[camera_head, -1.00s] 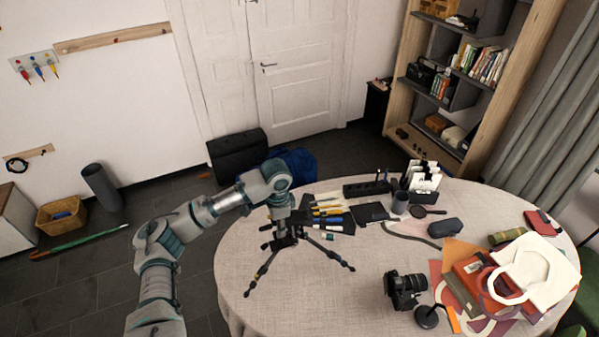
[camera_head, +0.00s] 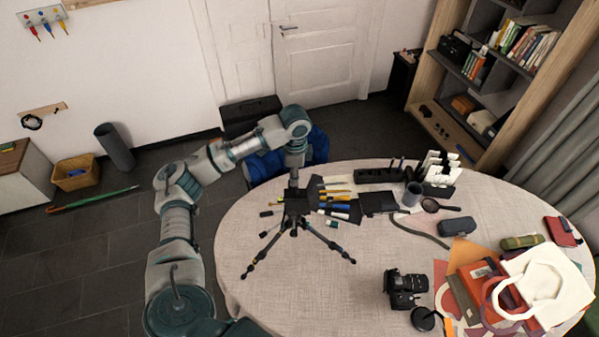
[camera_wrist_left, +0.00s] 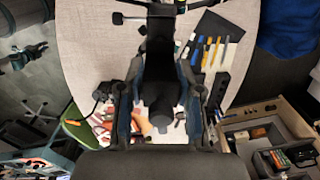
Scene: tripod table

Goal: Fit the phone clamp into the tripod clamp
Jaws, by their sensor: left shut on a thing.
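The black tripod (camera_head: 298,219) stands on the round table with its legs spread. My left gripper (camera_head: 293,184) points down directly over the tripod's top. In the left wrist view my left gripper (camera_wrist_left: 163,98) is shut on a dark piece, which looks like the phone clamp (camera_wrist_left: 162,72), between its two fingers. The dark tripod parts (camera_wrist_left: 160,12) lie just beyond it in that view. The tripod clamp is hard to pick out, and I cannot tell whether the phone clamp touches it. My right gripper is not in view.
Pens on a dark mat (camera_head: 333,198) lie right beside the tripod. A black camera (camera_head: 404,290), a grey cup (camera_head: 412,194), a glasses case (camera_head: 457,227) and a white bag (camera_head: 545,287) stand farther right. The table's (camera_head: 300,300) front middle is clear.

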